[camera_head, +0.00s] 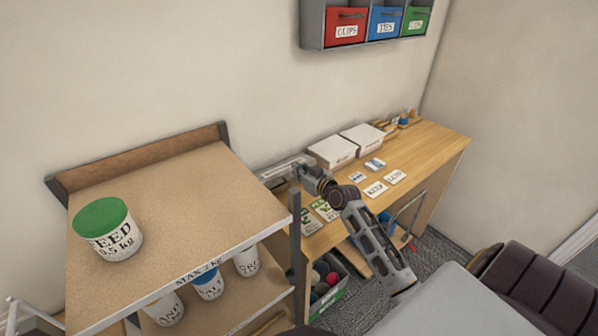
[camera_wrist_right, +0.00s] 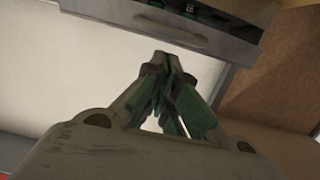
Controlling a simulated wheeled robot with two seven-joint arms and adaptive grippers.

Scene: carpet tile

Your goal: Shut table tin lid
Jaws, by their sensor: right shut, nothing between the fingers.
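A grey metal tin (camera_head: 284,168) stands at the back left of the wooden table, close to the wall. It is partly hidden by my right gripper in the head view, and I cannot tell its lid's angle there. In the right wrist view a grey metal box, seemingly the tin (camera_wrist_right: 233,42), lies just beyond the fingertips, with a dark inside and green pieces showing. My right gripper (camera_wrist_right: 163,75) is shut and empty, its fingertips together. In the head view the right gripper (camera_head: 302,175) is at the tin's right front. My left gripper is not in view.
Two white boxes (camera_head: 333,151) stand right of the tin. Cards (camera_head: 376,189) and seed packets lie on the table (camera_head: 432,150). A shelf unit (camera_head: 170,190) with a green-lidded seed pot (camera_head: 108,230) stands at left. Coloured drawers (camera_head: 345,25) hang above.

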